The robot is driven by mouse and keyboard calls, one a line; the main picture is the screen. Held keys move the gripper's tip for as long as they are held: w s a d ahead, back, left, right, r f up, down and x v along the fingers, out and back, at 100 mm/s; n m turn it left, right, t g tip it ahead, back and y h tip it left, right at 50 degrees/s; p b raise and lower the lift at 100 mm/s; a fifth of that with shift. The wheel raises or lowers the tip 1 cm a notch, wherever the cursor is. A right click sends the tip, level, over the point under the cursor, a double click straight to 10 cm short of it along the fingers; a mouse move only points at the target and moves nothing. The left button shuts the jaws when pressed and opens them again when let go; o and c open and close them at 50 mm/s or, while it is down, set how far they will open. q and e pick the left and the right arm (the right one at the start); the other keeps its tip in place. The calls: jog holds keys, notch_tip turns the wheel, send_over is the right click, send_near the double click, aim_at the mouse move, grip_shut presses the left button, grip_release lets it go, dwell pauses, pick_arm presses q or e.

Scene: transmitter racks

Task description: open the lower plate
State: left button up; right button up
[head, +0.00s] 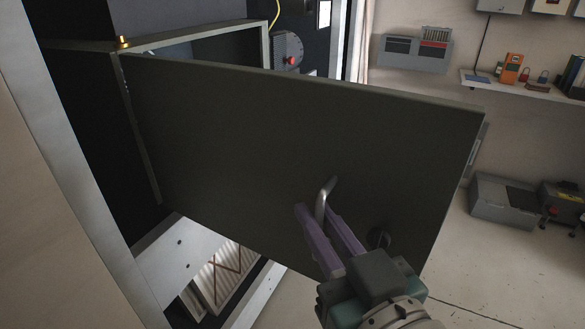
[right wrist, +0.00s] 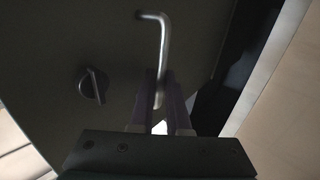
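The lower plate is a large dark grey panel (head: 260,150). It is swung out from the cabinet on its left edge, so an opening shows behind and below it. A bent metal handle (head: 322,197) stands on its face; it also shows in the right wrist view (right wrist: 163,45). My right gripper (head: 317,210) has purple fingers on either side of the handle's lower part and looks shut on it. In the right wrist view the fingers (right wrist: 160,85) flank the bar closely. A round dark knob (head: 378,238) sits beside the handle. My left gripper is not in view.
The cabinet frame (head: 265,45) stands behind the panel, with a pale lower ledge (head: 175,255). A shelf (head: 530,90) with small items hangs on the right wall. A grey box (head: 503,203) sits on the floor at right. The floor right of the panel is largely clear.

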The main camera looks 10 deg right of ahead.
jog(key=shift+o, duration=0.5)
jog(key=shift+s, duration=0.1)
jog(key=v, duration=0.9)
jog(key=shift+s+p, duration=0.35)
jog(key=shift+d, duration=0.1)
